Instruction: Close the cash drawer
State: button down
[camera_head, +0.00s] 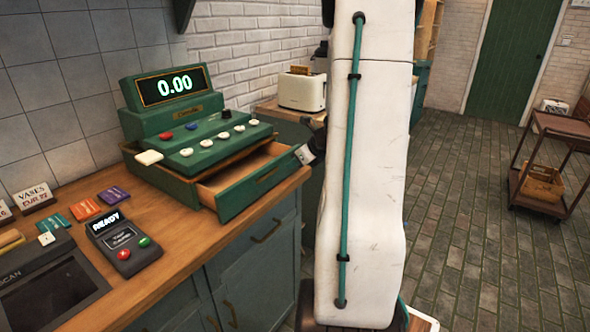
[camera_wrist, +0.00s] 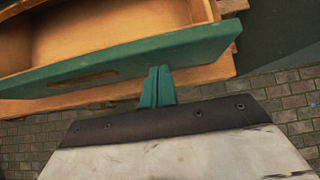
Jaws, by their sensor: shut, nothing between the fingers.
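The green cash register (camera_head: 195,135) stands on the wooden counter with its display at 0.00. Its cash drawer (camera_head: 258,184) is pulled out below the keys, and the wooden inside shows, empty where visible. In the wrist view the green drawer front (camera_wrist: 110,65) with its slot handle crosses the picture. My gripper (camera_wrist: 159,70) is shut and empty, its green fingertips at the outer side of the drawer front, right of the slot. I cannot tell whether they touch it. In the head view my white arm hides most of the gripper.
A card reader (camera_head: 122,243) and several small cards lie on the counter (camera_head: 172,240) left of the drawer. A toaster (camera_head: 302,91) stands behind. Green cabinets (camera_head: 245,262) are under the counter. A brown cart (camera_head: 550,165) stands far right, with open brick floor between.

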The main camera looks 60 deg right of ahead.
jog(key=w, duration=0.8)
jog(key=shift+w, duration=0.6)
jog(key=shift+w+r, duration=0.1)
jog(key=shift+r, duration=0.05)
jog(key=shift+w+r, duration=0.1)
